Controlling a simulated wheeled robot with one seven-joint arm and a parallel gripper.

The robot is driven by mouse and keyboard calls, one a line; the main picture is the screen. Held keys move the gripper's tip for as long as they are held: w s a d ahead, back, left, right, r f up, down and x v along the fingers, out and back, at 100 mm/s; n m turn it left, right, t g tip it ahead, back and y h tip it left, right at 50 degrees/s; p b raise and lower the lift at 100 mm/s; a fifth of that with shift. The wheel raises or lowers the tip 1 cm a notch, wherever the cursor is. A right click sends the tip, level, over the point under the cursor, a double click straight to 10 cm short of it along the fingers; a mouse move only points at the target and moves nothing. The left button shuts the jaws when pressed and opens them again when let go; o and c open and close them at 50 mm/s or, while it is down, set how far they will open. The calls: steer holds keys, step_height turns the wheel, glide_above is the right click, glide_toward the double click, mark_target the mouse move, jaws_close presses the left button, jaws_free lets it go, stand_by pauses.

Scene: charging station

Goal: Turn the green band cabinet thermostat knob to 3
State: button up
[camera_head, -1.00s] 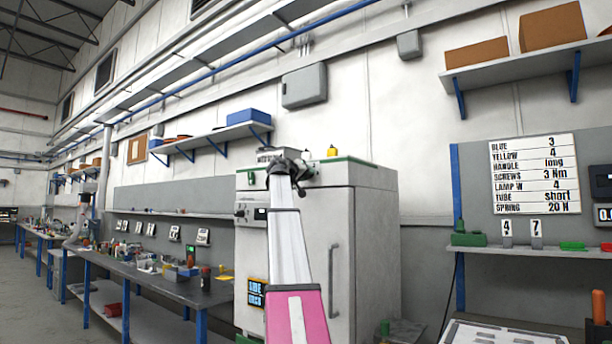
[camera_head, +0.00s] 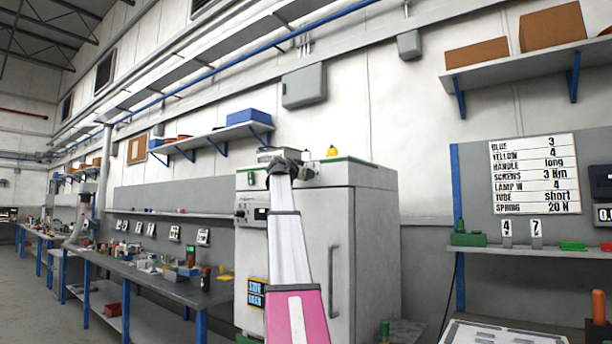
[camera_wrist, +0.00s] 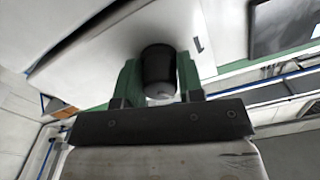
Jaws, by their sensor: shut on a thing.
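The pale grey cabinet (camera_head: 365,225) with a green band (camera_head: 345,160) along its top edge stands at the middle of the head view. In the wrist view, a dark round knob (camera_wrist: 158,62) stands out from a pale panel (camera_wrist: 95,62). My gripper (camera_wrist: 160,78) has one green finger on each side of the knob and is shut on it. The knob's pointer and scale do not show, so its setting cannot be read. In the head view my arm covers the front upper part of the cabinet, and the knob is hidden there.
A sign (camera_head: 535,174) on the right wall lists "BLUE 3", "YELLOW 4" and other lines. A cluttered workbench (camera_head: 170,285) runs along the left.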

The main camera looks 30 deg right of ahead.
steer(key=m, duration=1.1)
steer(key=shift+m, duration=0.3)
steer(key=shift+s, duration=0.1)
stand_by(0.3)
steer(key=o, duration=0.9)
steer(key=shift+a, duration=0.1)
steer(key=v, duration=1)
steer(key=shift+s+a+f, duration=0.1)
steer(key=shift+s+a, duration=0.05)
steer(key=shift+a, duration=0.1)
